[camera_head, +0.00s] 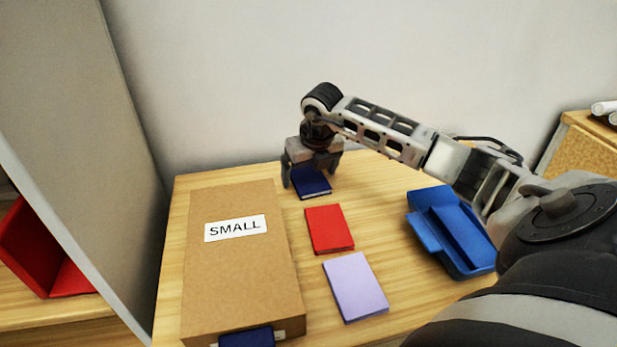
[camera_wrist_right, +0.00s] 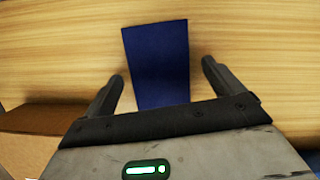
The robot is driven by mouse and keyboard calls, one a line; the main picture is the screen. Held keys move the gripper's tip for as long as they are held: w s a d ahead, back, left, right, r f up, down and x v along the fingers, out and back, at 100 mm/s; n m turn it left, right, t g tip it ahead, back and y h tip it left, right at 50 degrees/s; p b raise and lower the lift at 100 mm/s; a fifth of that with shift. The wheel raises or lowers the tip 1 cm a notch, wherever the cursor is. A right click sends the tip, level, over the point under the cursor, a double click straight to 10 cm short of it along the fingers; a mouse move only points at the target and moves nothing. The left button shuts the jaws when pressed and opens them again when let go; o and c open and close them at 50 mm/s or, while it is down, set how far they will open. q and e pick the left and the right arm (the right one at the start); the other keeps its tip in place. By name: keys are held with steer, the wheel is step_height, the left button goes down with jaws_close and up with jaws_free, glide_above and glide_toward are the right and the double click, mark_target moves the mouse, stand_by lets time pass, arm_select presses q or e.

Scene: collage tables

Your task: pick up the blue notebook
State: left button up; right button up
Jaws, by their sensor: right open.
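The blue notebook (camera_head: 311,183) lies flat at the back of the table, behind a red notebook. My right gripper (camera_head: 309,182) is above it and hides its far part in the head view. In the right wrist view the blue notebook (camera_wrist_right: 158,62) lies between the two open fingers of the right gripper (camera_wrist_right: 162,82), with a gap on each side. Its near end is hidden by the gripper body. My left gripper is not in view.
A brown box (camera_head: 270,260) labelled SMALL stands left of the notebooks, with a dark blue item at its front edge. A red notebook (camera_head: 329,229) and a lilac notebook (camera_head: 355,287) lie in front. A blue tray (camera_head: 424,235) is at right.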

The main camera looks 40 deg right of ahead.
steer(key=c, duration=1.1)
steer(key=shift+r, duration=0.65)
steer(key=s+a+r+b, duration=0.3)
steer(key=s+a+r, duration=0.3)
steer(key=s+r, duration=0.5)
steer(key=shift+s+a+r, duration=0.3)
steer(key=shift+s+r, duration=0.05)
steer(key=shift+s, duration=0.35)
